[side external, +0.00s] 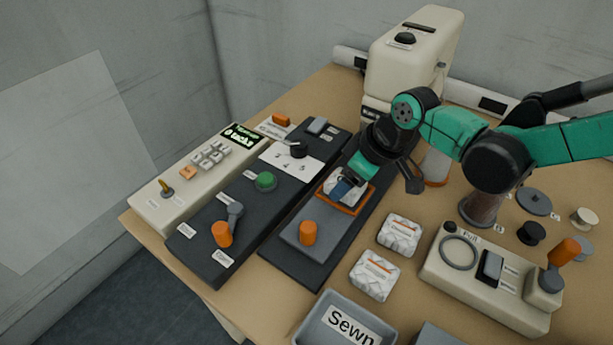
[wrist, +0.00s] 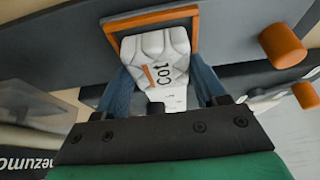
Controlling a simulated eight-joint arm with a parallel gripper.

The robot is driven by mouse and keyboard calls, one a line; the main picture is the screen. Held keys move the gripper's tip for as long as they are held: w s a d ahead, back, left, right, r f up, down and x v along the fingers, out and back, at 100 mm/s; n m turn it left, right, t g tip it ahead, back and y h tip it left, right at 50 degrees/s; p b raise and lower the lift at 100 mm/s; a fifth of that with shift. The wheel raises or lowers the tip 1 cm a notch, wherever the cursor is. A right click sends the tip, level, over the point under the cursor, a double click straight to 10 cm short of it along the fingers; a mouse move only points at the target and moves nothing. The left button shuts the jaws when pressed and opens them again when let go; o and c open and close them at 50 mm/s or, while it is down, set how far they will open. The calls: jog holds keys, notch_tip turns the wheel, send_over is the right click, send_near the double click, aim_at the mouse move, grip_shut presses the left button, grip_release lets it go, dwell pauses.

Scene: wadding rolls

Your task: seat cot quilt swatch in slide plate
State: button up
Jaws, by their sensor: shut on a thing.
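The cot quilt swatch (wrist: 157,70), a white quilted pad with an orange stripe and the word "Cot", is between my gripper's blue fingers. My gripper (wrist: 160,88) is shut on it. In the side view the swatch (side external: 340,182) is at the orange frame of the slide plate (side external: 297,243), with my gripper (side external: 346,185) directly above. In the wrist view the orange frame (wrist: 112,32) surrounds the swatch's far end. I cannot tell whether the swatch touches the plate. The slide plate is dark grey with an orange knob (side external: 308,232) at its near end.
Two other quilted swatches (side external: 399,235) (side external: 375,276) lie right of the slide plate. A grey "Sewn" bin (side external: 317,320) is at the front. A cream sewing machine (side external: 412,50) stands behind. A dark control panel (side external: 215,235) is to the left, and a "Pull" box (side external: 455,300) to the right.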

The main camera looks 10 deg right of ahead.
jog(key=o, duration=1.3)
jog(key=shift+r, duration=0.1)
jog(key=shift+r, duration=3.9)
jog(key=s+d+r+m+t+h, duration=0.1)
jog(key=s+d+m, duration=0.3)
jog(key=d, duration=0.6)
jog(key=s+d+r+m+t+h, duration=0.1)
jog(key=s+d+m, duration=0.4)
jog(key=d, duration=0.6)
jog(key=shift+s+r+t+h, duration=0.3)
jog(key=shift+s+t+h, duration=0.3)
jog(key=shift+s+t, duration=0.35)
